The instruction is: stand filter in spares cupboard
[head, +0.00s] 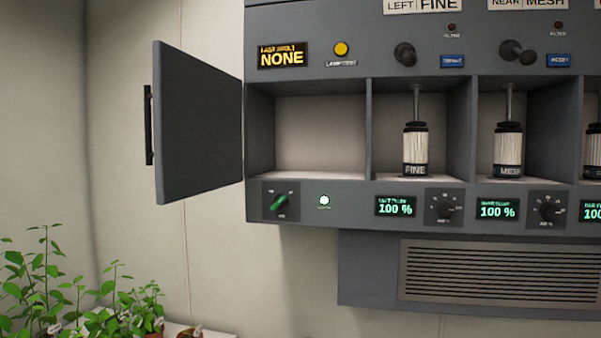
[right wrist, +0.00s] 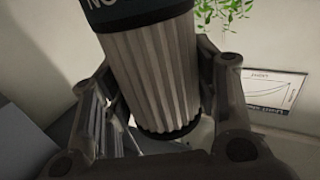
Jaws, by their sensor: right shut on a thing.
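My right gripper (right wrist: 165,105) is shut on a filter (right wrist: 152,70), with a finger on each side of it. The filter has a pale pleated body, a dark lower rim and a dark band at the top with letters starting "NO". Its upper end is cut off by the picture edge. In the head view, an empty compartment (head: 320,130) at the left of the grey wall unit has its door (head: 198,122) swung open to the left. No label naming a spares cupboard is readable. Neither gripper shows in the head view.
Filters marked FINE (head: 415,150) and MESH (head: 508,150) stand in the neighbouring bays, under rods. A green knob (head: 279,203) and a lit white lamp (head: 324,201) sit below the empty compartment. Plants (head: 45,285) stand at the lower left. A vent grille (head: 500,270) is lower right.

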